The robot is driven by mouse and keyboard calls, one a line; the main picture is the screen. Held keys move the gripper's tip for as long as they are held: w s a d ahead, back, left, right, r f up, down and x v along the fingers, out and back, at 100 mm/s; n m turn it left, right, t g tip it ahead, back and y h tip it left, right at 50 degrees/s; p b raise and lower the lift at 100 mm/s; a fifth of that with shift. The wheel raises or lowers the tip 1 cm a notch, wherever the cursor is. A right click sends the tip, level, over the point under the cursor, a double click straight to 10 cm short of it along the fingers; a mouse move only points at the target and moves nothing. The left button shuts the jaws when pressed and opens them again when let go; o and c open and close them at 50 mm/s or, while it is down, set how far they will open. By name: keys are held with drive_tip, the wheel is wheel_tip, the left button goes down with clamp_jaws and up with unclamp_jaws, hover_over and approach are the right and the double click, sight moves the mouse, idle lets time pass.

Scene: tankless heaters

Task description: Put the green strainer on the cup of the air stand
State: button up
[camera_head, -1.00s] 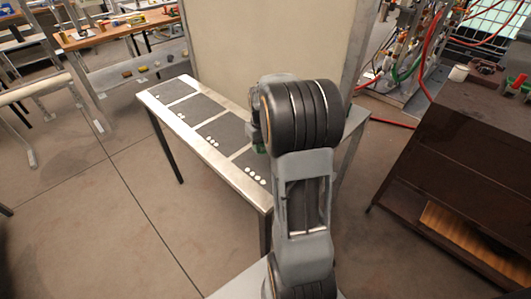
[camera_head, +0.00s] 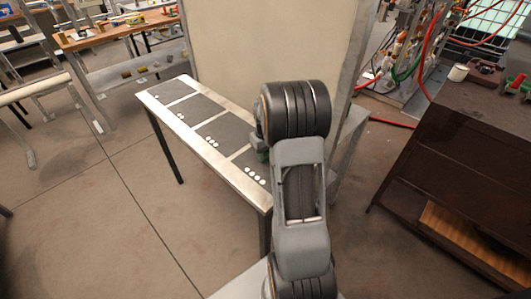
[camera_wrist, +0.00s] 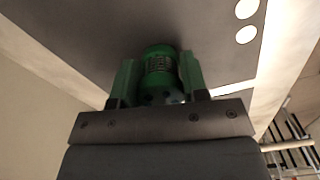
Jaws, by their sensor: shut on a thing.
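The green strainer (camera_wrist: 160,72) is a short, dark green cylinder in the wrist view, with small dark holes near its base. My gripper (camera_wrist: 158,64) is shut on it, with one green finger on each side. In the head view a small bit of green at the gripper end (camera_head: 262,155) shows beside my arm, above the near mat of the table; my arm hides the rest. Whether the strainer touches the mat is hard to tell. I cannot make out the air stand or its cup for certain in either view.
A narrow metal table (camera_head: 222,153) carries several dark mats with white dots. A pale panel (camera_head: 270,50) stands behind it. A brown bench (camera_head: 455,140) with a white cup-like thing (camera_head: 458,73) stands at right, near red hoses (camera_head: 430,50). Floor at left is open.

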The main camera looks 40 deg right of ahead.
drive_tip(key=shift+f, duration=0.15)
drive_tip(key=o, duration=0.9)
drive_tip(key=shift+o, duration=0.2)
